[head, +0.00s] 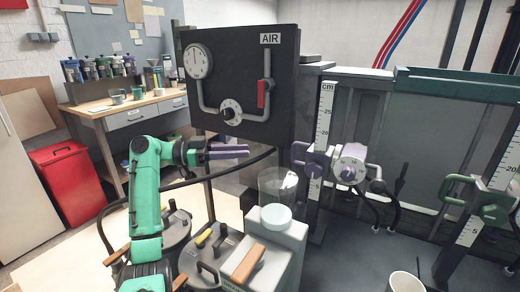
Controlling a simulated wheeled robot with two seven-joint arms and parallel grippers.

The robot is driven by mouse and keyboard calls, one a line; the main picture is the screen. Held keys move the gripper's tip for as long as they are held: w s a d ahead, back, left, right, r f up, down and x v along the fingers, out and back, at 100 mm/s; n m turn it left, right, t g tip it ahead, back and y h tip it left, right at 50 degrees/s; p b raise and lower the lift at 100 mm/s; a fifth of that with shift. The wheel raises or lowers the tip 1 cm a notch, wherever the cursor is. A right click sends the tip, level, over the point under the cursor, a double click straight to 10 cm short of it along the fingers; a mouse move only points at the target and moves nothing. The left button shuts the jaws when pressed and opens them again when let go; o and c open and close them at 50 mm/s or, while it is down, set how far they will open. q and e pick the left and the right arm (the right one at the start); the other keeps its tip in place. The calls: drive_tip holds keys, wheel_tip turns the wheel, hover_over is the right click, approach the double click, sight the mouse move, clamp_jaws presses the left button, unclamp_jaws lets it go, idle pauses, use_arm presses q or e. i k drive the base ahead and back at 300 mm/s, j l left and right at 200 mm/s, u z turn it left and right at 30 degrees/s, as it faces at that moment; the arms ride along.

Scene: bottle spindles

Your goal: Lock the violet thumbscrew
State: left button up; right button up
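A violet clamp carriage (312,162) sits on the upright cm scale right of centre. A violet round knob with a pale face (350,168) projects from its right side; I cannot tell for sure which part is the thumbscrew. My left arm comes in from the lower left, green with a dark wrist. My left gripper (230,151), with violet-grey fingers, points right, left of the carriage and clearly apart from it. Its fingers show nearly edge-on, so their gap is unclear; nothing shows between them. My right gripper is out of view.
A black AIR panel (240,90) with gauge and red lever stands behind. A clear cup (277,187) stands on a grey machine (280,235) below the carriage. A green clamp (480,195) sits on another scale at right. A white cup (405,282) is in front.

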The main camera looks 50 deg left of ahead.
sight(314, 171)
drive_tip(key=k, duration=1.5)
